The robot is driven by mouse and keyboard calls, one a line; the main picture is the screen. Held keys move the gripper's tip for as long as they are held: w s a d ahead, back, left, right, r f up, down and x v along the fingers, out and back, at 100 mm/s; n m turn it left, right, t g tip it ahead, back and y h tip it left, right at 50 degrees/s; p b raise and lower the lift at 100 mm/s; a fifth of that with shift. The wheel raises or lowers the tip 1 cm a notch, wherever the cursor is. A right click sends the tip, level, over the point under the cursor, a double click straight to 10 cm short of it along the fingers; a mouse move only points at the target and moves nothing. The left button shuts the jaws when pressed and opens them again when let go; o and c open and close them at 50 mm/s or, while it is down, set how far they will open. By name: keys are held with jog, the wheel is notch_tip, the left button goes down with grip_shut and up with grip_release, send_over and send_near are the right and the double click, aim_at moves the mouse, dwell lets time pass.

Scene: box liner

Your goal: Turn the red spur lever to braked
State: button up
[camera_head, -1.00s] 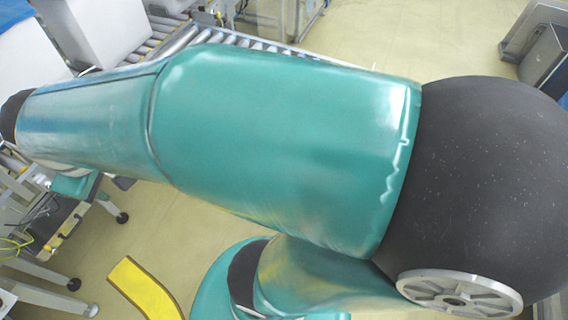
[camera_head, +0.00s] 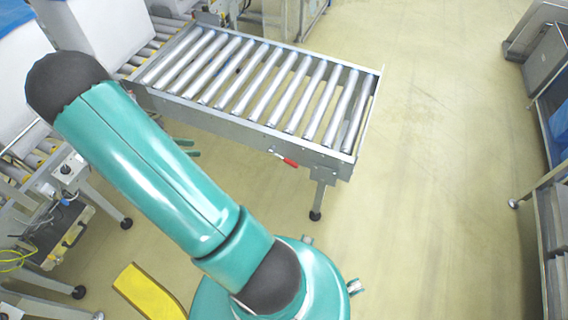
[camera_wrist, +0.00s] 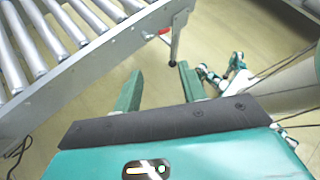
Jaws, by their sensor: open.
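The red spur lever (camera_head: 289,162) is a small red handle on the near side rail of the roller conveyor spur (camera_head: 250,135), toward its right end. In the wrist view the lever (camera_wrist: 164,31) shows on the side rail (camera_wrist: 100,58), near a leg. My gripper (camera_wrist: 158,75) shows in the wrist view with its two green fingers apart and nothing between them. The lever lies beyond the fingertips, with a gap between.
The spur's leg (camera_head: 317,203) stands near the lever. White boxes (camera_head: 100,25) sit on a conveyor at upper left. A yellow floor marking (camera_head: 148,292) lies at lower left. A metal rack (camera_head: 548,190) stands at the right edge. The floor right of the spur is clear.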

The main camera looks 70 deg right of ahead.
jog(key=s+d+f+n+g+h, duration=0.15)
jog(key=s+d+f+n, duration=0.35)
jog(key=f, duration=0.5)
jog(key=s+d+f+n+h, duration=0.2)
jog(key=s+f+n+h, duration=0.15)
jog(key=s+f, duration=0.45)
jog(key=s+d+f+n+g+h, duration=0.15)
jog(key=s+d+f+n, duration=0.3)
jog(key=f, duration=0.75)
jog(key=x, duration=1.2)
jog(key=shift+d+r, duration=0.3)
jog(key=shift+d, duration=0.1)
jog(key=shift+s+h, duration=0.1)
jog(key=shift+h, duration=0.15)
jog(key=shift+c, duration=0.4)
grip_shut()
